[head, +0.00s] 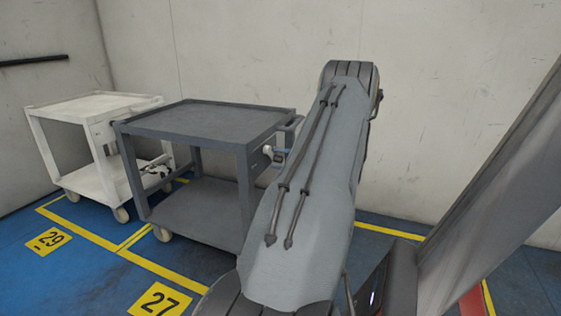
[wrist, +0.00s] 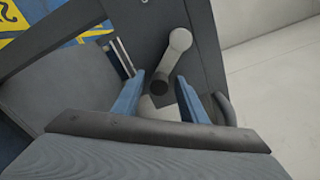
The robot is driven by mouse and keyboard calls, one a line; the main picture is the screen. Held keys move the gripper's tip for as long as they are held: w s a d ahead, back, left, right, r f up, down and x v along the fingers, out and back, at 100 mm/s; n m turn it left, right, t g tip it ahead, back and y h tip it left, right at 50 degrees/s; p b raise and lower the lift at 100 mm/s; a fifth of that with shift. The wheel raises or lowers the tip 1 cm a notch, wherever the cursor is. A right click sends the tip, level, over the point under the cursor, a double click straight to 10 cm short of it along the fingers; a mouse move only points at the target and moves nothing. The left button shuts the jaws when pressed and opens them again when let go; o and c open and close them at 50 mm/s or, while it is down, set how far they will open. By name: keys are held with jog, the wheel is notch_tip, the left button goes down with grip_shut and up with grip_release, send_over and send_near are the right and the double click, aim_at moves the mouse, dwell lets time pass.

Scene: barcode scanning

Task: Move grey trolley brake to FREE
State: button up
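The grey trolley (head: 215,120) stands in the middle of the head view, with a flat top and a lower shelf. In the wrist view a pale lever (wrist: 174,50) with a rounded end and a dark round hub shows on the trolley's dark side. My gripper (wrist: 160,77) has two blue fingers spread apart, one on each side of the hub end of the lever. I cannot tell whether either finger touches it. In the head view my gripper (head: 276,152) is small at the trolley's right side, partly hidden by my arm. No brake markings are readable.
A white trolley (head: 92,106) stands to the left of the grey one. Pale walls (head: 240,45) rise behind both. The floor at the front left is clear.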

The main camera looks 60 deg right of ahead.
jog(key=s+p, duration=0.2)
jog(key=s, duration=0.5)
jog(key=shift+s+d, duration=0.25)
jog(key=shift+s, duration=0.15)
dwell(0.4)
